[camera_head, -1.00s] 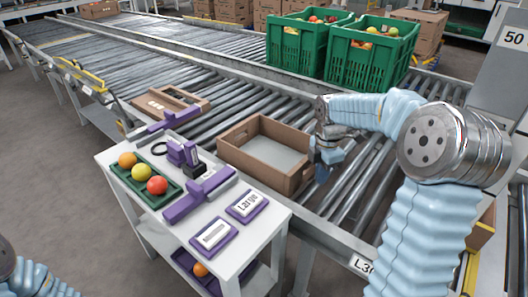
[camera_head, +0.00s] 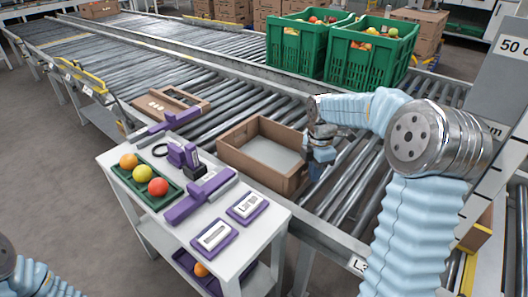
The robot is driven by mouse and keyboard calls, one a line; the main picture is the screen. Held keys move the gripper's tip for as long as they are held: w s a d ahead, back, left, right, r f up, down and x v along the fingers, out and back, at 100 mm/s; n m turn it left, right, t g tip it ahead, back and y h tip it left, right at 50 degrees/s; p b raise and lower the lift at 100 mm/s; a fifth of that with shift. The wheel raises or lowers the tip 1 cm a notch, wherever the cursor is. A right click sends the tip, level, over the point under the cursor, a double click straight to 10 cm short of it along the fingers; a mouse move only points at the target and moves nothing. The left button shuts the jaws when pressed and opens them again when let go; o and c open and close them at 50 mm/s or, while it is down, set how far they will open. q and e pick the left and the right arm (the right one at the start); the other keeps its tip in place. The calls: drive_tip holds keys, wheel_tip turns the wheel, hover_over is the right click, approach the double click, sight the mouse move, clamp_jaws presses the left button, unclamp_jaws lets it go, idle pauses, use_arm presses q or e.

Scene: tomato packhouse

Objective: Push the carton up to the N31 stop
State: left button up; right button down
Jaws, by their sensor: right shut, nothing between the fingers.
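An open, empty brown carton (camera_head: 242,163) sits on the near roller conveyor (camera_head: 345,190), just behind the small white table. My right gripper (camera_head: 318,155) is at the carton's right end, shut and empty, with its fingers pointing down. I cannot tell whether it touches the carton wall. A label (camera_head: 357,265) on the conveyor's front rail begins with "L3"; my right arm hides the rest. I cannot make out an N31 stop in this view. Of my left arm only a part shows at the bottom left corner; its gripper is out of view.
A white table (camera_head: 270,225) with a green tray of tomatoes (camera_head: 145,190), purple tools and label plates stands in front of the conveyor. A shallow carton (camera_head: 172,101) lies further left on the rollers. Green crates (camera_head: 370,65) stand behind. Rollers between the cartons are clear.

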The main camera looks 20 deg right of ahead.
sight(304, 166)
drive_tip(key=shift+w+a+p, duration=0.4)
drive_tip(key=shift+w+p, duration=0.1)
drive_tip(key=shift+w, duration=0.4)
drive_tip(key=shift+w+a+p, duration=0.4)
drive_tip(key=shift+w+p, duration=0.05)
drive_tip(key=shift+w, duration=0.4)
drive_tip(key=shift+w+a+r+p, duration=0.1)
drive_tip(key=shift+w+a+p, duration=0.15)
drive_tip(key=shift+w+p, duration=0.15)
drive_tip(key=shift+w+a+r+p, duration=0.1)
drive_tip(key=shift+w+a+p, duration=0.15)
drive_tip(key=shift+w, duration=0.25)
drive_tip(key=w+p, duration=0.1)
drive_tip(key=w+a+p, duration=0.1)
drive_tip(key=w, duration=0.1)
drive_tip(key=w+a+p, duration=0.1)
drive_tip(key=shift+w, duration=0.3)
drive_tip(key=shift+w+a+f, duration=0.1)
drive_tip(key=shift+w+a, duration=0.2)
drive_tip(key=shift+w, duration=0.3)
drive_tip(key=shift+w+a+f, duration=0.1)
drive_tip(key=shift+w+a, duration=0.15)
drive_tip(key=shift+w, duration=0.3)
drive_tip(key=shift+w+a, duration=0.25)
drive_tip(key=shift+w, duration=0.3)
drive_tip(key=shift+w+a, duration=0.25)
drive_tip(key=shift+w, duration=0.4)
